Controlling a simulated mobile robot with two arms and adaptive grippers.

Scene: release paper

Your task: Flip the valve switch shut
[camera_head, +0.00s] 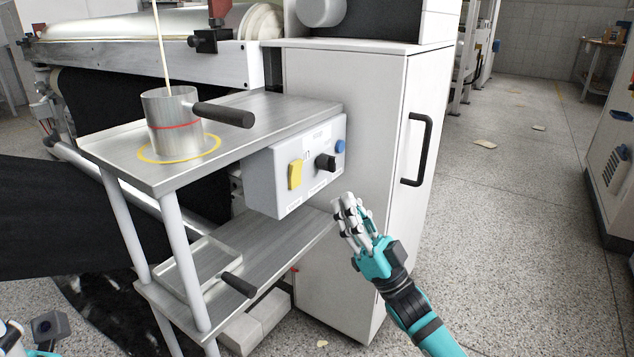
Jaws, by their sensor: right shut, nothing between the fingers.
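A light grey control box (262,182) is fixed under the right edge of the metal shelf. Its front carries a yellow flip switch (295,175), a black knob (325,162) and a blue button (340,146). Small labels sit beside them but are too small to read. I cannot tell which control is the valve switch. My right gripper (349,208) is shut and empty, below and to the right of the box, apart from it, with its fingers pointing up. A piece of my left arm shows at the bottom left corner; its fingers cannot be made out.
A steel cup (170,125) with a black handle stands on the upper shelf (265,112) inside a yellow ring, a pale stream entering from above. A shallow tray (205,262) is on the lower shelf. A white cabinet (375,160) with a black handle (418,150) stands behind. Floor is open at right.

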